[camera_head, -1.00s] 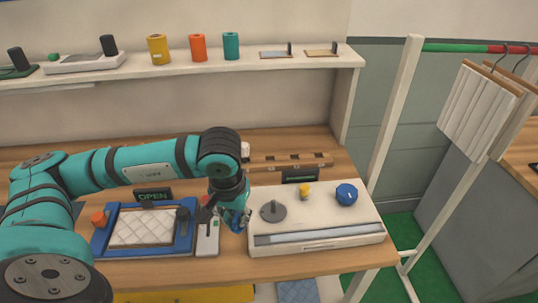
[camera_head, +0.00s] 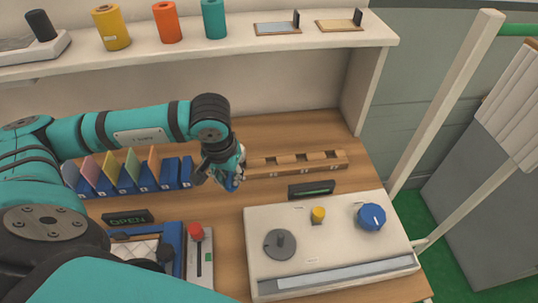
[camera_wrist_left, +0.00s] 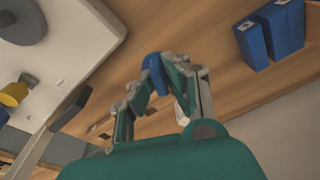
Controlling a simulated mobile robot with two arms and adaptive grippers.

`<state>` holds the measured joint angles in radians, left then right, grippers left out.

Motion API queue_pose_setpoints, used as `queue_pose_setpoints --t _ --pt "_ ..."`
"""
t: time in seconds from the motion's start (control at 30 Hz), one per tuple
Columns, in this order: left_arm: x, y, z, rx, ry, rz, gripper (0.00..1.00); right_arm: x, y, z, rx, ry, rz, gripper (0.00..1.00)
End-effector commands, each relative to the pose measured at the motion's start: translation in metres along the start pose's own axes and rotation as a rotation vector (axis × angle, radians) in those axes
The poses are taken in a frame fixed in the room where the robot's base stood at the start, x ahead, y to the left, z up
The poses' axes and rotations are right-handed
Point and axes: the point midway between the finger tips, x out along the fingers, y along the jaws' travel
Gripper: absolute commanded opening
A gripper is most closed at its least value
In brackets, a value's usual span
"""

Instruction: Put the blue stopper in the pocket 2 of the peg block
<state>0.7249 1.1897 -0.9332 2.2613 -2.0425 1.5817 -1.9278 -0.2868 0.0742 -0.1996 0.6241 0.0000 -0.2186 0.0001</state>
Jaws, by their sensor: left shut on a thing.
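My left gripper (camera_head: 230,178) is shut on the blue stopper (camera_wrist_left: 153,66). In the head view it hangs at the left end of the peg block, and the fingers hide most of the stopper. The peg block (camera_head: 325,168) is a long wooden bar at the back of the table with several notches along its top. My gripper covers its left end, so I cannot tell which pocket is nearest or whether the stopper touches the block. In the left wrist view the stopper sits between the fingertips, above the wooden table. My right gripper is not in view.
Blue holders with coloured cards (camera_head: 133,175) stand left of the gripper. A white machine (camera_head: 350,248) with a blue knob (camera_head: 371,217) is in front of the block. A blue tray (camera_head: 170,238) and a red-knobbed lever panel (camera_head: 207,262) lie at the front. A shelf (camera_head: 240,42) runs above.

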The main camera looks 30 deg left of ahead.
Motion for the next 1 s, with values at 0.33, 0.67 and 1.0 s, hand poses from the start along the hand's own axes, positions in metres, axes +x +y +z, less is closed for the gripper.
queue_pose_setpoints --t 0.33,0.67,1.0 --pt "0.015 0.030 -0.061 -0.003 0.000 0.004 0.00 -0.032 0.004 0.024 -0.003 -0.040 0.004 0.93" --pt "0.034 0.059 -0.124 -0.001 -0.001 0.002 0.00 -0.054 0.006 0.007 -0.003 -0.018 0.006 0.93" --pt "0.053 0.066 -0.138 0.000 -0.007 -0.001 0.00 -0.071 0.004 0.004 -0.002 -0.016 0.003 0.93"
